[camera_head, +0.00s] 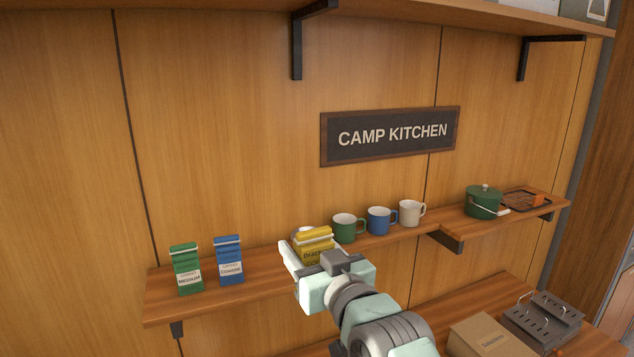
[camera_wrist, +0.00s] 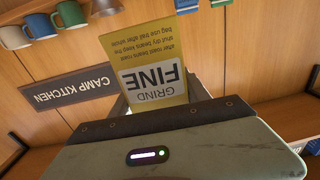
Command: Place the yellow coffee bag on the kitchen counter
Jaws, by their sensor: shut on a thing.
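The yellow coffee bag (camera_head: 314,241) is at the shelf in the head view, left of the green mug. My gripper (camera_head: 308,258) is shut on it, with a finger on its left side. In the wrist view the yellow bag (camera_wrist: 152,75) fills the space in front of my gripper (camera_wrist: 160,97), its "GRIND FINE" label facing the camera. I cannot tell whether its base touches the shelf. The wooden counter (camera_head: 504,290) is below the shelf at the lower right, partly hidden by my arm.
On the shelf (camera_head: 160,308) stand a green bag (camera_head: 186,270) and a blue bag (camera_head: 229,260) at left. Green (camera_head: 344,228), blue (camera_head: 379,221) and cream (camera_head: 409,214) mugs and a green pot (camera_head: 483,203) stand to the right. A cardboard box (camera_head: 480,338) and grey stove (camera_head: 543,320) occupy the counter.

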